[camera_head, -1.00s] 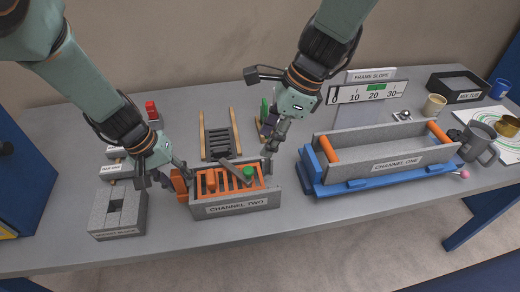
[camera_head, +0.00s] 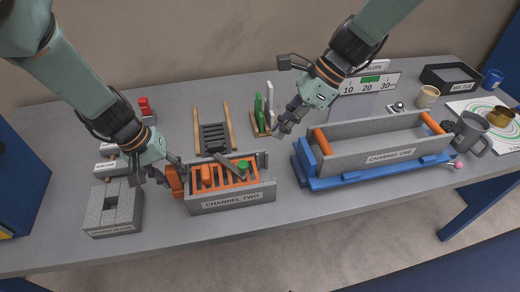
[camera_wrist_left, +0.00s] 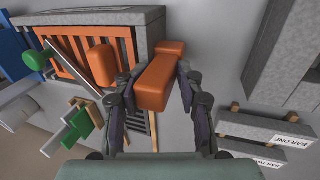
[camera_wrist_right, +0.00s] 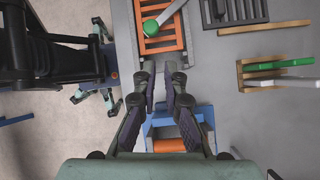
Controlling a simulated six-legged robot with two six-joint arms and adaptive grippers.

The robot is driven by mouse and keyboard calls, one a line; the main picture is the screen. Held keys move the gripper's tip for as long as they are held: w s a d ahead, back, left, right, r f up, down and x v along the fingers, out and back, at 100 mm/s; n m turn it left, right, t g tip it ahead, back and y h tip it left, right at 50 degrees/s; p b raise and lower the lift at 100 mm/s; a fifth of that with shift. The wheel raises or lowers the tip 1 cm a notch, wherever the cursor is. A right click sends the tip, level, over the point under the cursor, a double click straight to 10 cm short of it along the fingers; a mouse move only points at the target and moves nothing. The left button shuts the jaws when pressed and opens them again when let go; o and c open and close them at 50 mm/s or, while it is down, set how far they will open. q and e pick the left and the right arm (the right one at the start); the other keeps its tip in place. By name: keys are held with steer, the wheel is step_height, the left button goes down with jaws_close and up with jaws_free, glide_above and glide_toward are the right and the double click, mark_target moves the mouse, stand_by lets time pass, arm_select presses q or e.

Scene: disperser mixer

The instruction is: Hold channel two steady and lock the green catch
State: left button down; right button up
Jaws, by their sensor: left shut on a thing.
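Channel two (camera_head: 225,206) is a grey open trough with an orange slatted grate inside. The green catch knob (camera_head: 243,164) sits near its right end, by a grey bar slanting across the grate; the knob also shows in the right wrist view (camera_wrist_right: 150,27). I cannot tell whether the catch is locked. My left gripper (camera_head: 168,178) is shut on the orange end handle (camera_wrist_left: 158,82) at channel two's left end. An orange knob (camera_wrist_left: 100,65) stands on the grate. My right gripper (camera_wrist_right: 160,72) is open and empty, above the table between channel two and channel one.
Channel one (camera_head: 390,155) lies on a blue base to the right. A grey block (camera_head: 113,208) is left of channel two.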

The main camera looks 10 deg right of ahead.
arm_select(q)
steer(key=shift+s, duration=0.1)
arm_select(e)
steer(key=d, duration=0.1)
steer(key=w+d+n, duration=0.1)
steer(key=d, duration=0.1)
steer(key=d+n+y, duration=0.1)
steer(key=d, duration=0.1)
steer(key=shift+w+r+g, duration=0.25)
steer(key=shift+g, duration=0.05)
jaws_close()
steer(key=shift+n+g, duration=0.3)
steer(key=shift+n, duration=0.5)
steer(key=a+f, duration=0.2)
steer(key=a, duration=0.1)
steer(key=s+a+f, duration=0.1)
steer(key=a+f, duration=0.2)
steer(key=a, duration=0.1)
steer(key=s+a+f, duration=0.1)
steer(key=a+f, duration=0.2)
steer(key=shift+s+a, duration=0.1)
steer(key=shift+a, duration=0.2)
steer(key=shift+s, duration=0.1)
